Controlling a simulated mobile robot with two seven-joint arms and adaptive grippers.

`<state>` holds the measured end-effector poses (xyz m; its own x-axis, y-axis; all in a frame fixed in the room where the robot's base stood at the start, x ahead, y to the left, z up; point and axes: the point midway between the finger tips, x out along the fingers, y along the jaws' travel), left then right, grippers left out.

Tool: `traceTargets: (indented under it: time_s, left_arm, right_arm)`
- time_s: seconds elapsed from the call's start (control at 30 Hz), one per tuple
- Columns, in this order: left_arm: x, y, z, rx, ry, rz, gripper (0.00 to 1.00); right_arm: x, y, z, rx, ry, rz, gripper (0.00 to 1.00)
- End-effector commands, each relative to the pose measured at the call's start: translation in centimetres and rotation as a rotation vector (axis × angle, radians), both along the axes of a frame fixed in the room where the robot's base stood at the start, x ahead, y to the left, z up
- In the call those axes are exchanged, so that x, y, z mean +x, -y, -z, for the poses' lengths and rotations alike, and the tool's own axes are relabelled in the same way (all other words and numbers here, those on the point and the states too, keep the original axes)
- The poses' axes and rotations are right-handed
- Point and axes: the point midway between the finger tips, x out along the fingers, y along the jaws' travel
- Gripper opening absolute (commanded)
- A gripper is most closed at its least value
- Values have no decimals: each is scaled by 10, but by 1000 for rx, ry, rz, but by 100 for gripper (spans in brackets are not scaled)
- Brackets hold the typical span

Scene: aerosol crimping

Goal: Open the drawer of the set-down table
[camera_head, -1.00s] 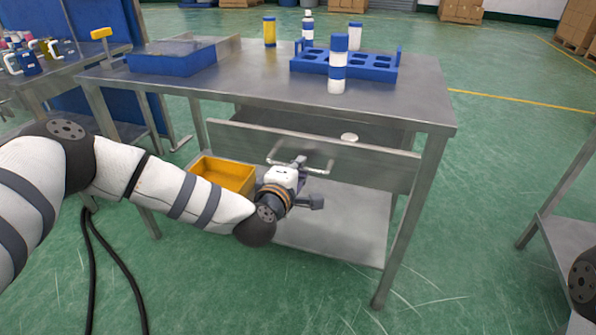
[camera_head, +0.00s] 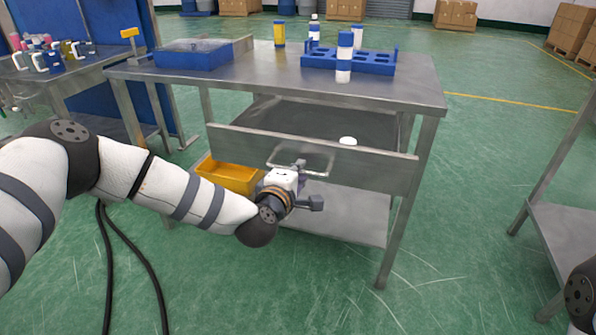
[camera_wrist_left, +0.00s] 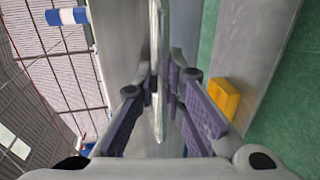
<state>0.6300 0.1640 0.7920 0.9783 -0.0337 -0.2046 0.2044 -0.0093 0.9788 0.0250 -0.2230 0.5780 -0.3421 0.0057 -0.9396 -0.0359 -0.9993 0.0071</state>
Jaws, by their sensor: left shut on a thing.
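The set-down table (camera_head: 270,84) is a grey metal table in the head view. Its drawer (camera_head: 230,140) stands pulled out towards me, with the dark inside showing and a small white round thing (camera_head: 348,141) in it. The drawer's bar handle (camera_head: 318,173) is on the front panel. My left gripper (camera_head: 294,168) is shut on the handle. In the left wrist view its purple fingers (camera_wrist_left: 165,95) lie on both sides of the handle bar (camera_wrist_left: 156,120). Of my right arm only a dark joint shows at the right edge; its gripper is not in view.
On the table top are a blue rack (camera_head: 375,64) with white-and-blue cans, a blue tray (camera_head: 192,55) and a yellow can (camera_head: 279,35). A yellow bin (camera_head: 228,178) sits on the lower shelf. Another metal table (camera_head: 560,225) stands at the right. Green floor between them is clear.

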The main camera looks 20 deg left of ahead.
Motion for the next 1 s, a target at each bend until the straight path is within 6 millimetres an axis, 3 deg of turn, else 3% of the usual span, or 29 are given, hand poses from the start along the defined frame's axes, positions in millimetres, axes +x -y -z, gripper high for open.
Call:
traceTargets:
  time_s: [0.17, 0.2, 0.3, 0.63, 0.77, 1.0]
  left_arm:
    - [0, 0, -1, 0, 3, -1, 0]
    - [0, 0, -1, 0, 3, -1, 12]
    - [0, 0, -1, 0, 3, -1, 31]
    - [-4, 0, -1, -1, 0, 0, 31]
    - [-29, -1, -6, -3, -1, 0, 31]
    - [-91, -3, -20, -2, -1, 1, 31]
  right_arm:
    - [0, 0, 0, 0, 0, 0, 40]
    - [0, 0, 0, 0, 0, 0, 40]
    - [0, 0, 0, 0, 0, 0, 40]
    - [0, 0, 0, 0, 0, 0, 40]
    - [0, 0, 0, 0, 0, 0, 40]
    - [0, 0, 0, 0, 0, 0, 40]
